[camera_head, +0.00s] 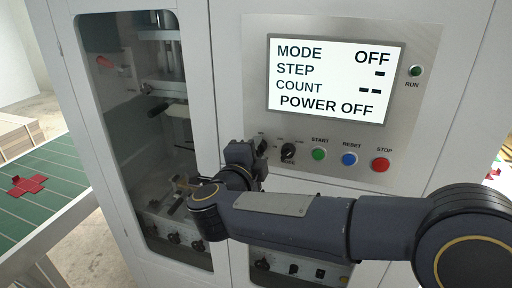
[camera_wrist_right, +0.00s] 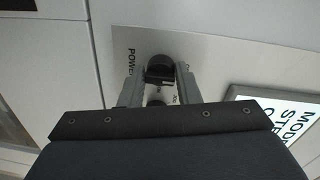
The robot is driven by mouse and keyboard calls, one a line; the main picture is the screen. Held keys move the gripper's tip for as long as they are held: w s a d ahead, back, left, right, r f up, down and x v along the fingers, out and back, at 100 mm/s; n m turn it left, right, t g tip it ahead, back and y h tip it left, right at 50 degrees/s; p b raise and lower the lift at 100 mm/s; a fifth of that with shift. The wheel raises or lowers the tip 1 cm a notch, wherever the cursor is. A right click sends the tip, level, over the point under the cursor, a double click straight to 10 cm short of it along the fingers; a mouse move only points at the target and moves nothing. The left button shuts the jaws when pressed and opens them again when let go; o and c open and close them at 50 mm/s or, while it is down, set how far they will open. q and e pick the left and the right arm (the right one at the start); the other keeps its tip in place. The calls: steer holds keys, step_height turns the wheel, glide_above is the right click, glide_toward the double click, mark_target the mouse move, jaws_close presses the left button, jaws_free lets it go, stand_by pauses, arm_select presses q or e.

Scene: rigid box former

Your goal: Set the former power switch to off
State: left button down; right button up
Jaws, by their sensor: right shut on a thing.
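The power switch is a black rotary knob (camera_wrist_right: 160,68) on the former's grey control panel (camera_wrist_right: 205,52), beside the label that begins "POW". My right gripper (camera_head: 256,152) reaches the panel's lower left and covers most of the knob in the head view. In the wrist view its two fingers stand on either side of the knob, shut on it. The display (camera_head: 322,80) reads MODE OFF, dashes for STEP and COUNT, and POWER OFF. My left gripper is not in view.
Right of my gripper are a second black knob (camera_head: 288,151), the green START button (camera_head: 319,154), the blue RESET button (camera_head: 349,159) and the red STOP button (camera_head: 380,165). A windowed door (camera_head: 195,60) is at left. A green table (camera_head: 55,175) holds a red blank (camera_head: 27,185).

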steer(key=shift+r, duration=0.15)
stand_by(0.4)
steer(key=o, duration=0.9)
steer(key=shift+o, duration=0.2)
steer(key=b+v, duration=0.2)
steer(key=v, duration=0.6)
